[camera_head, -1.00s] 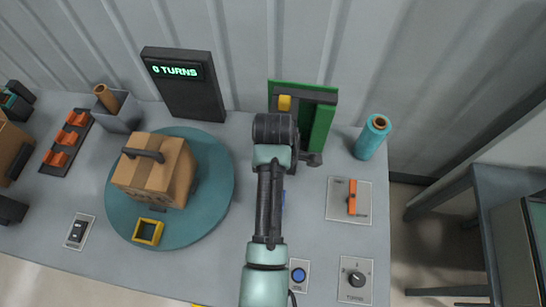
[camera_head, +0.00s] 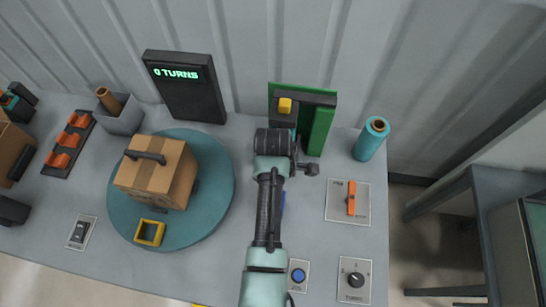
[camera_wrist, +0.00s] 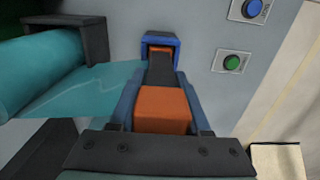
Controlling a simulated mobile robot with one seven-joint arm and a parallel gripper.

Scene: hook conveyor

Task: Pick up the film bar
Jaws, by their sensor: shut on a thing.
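My gripper (camera_wrist: 160,112) is shut on the orange block of the film bar (camera_wrist: 163,107), with a blue piece along each side of the block. The bar's dark part runs away from my gripper to a blue end piece (camera_wrist: 161,48) with orange inside it. A sheet of teal film (camera_wrist: 95,90) spreads to the left of the bar, beside a teal roll (camera_wrist: 40,72). In the head view my arm covers the film bar and the gripper's fingertips; only a bit of blue (camera_head: 282,203) shows beside the arm. I cannot tell whether the bar is clear of its support.
A turntable (camera_head: 222,205) with a carton (camera_head: 155,180) stands left of my arm. A green and dark post (camera_head: 318,128) is just beyond my wrist. A spare teal roll (camera_head: 370,145), an orange switch (camera_head: 351,198) and a dial (camera_head: 355,280) are at right.

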